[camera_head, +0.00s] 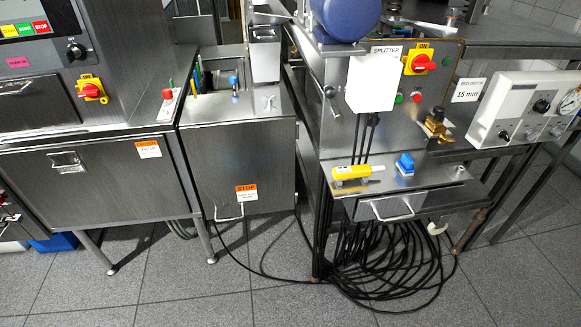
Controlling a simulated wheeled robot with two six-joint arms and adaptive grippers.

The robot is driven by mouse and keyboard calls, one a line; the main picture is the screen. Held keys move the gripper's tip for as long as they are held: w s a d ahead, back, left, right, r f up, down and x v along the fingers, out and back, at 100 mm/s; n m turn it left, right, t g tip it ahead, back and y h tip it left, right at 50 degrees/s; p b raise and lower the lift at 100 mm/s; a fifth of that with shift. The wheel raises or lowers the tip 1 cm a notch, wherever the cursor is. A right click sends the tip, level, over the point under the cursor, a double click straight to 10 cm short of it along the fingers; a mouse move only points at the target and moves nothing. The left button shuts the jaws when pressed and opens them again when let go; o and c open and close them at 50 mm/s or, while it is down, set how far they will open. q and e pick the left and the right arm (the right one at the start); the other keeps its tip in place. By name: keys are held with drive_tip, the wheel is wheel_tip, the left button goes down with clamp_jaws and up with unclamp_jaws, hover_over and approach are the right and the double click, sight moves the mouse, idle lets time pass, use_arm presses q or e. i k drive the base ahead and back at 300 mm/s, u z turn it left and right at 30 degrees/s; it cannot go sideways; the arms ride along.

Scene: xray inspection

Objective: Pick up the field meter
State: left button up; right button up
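A yellow hand-held device with a pale end, which looks like the field meter (352,173), lies on its side on the steel ledge (440,173) of the machine at the right. Neither of my grippers shows in the head view.
A small blue item (405,163) sits just right of the meter. Below the ledge is a drawer with a handle (391,211). A brass fitting (434,124) juts out above. Coiled black cables (390,265) lie on the tiled floor, which is open in front.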

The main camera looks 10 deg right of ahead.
sight(361, 169)
drive_tip(key=u, duration=0.55)
drive_tip(key=i, duration=1.25)
drive_tip(key=z, duration=0.6)
